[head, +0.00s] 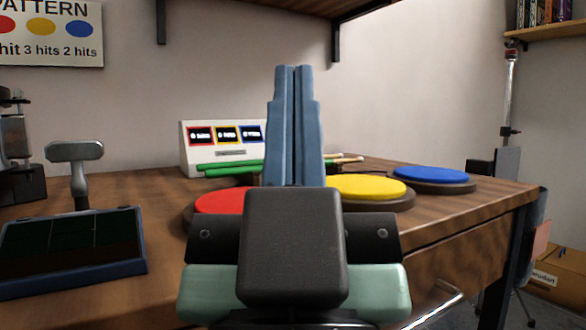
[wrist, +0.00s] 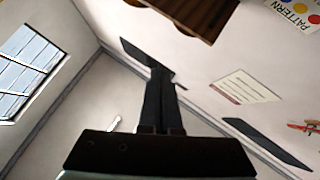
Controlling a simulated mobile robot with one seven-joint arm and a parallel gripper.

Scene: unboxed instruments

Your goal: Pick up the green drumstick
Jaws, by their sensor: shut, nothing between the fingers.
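Green drumsticks (head: 222,167) lie at the back of the wooden table, in front of a white box with small displays. Their right part is hidden behind my gripper, where light wooden tips (head: 347,158) show on the other side. My gripper (head: 294,68) points upward in front of the table, its two blue-grey fingers together and empty. In the wrist view my gripper (wrist: 160,70) is dark and shut, facing the wall and ceiling; no drumstick shows there.
Red (head: 222,201), yellow (head: 365,187) and blue (head: 431,174) drum pads sit on the table (head: 470,212). The white display box (head: 190,150) stands behind. A dark blue-edged tray (head: 75,248) and a grey T-shaped handle (head: 77,165) are at left. A shelf (head: 290,8) hangs above.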

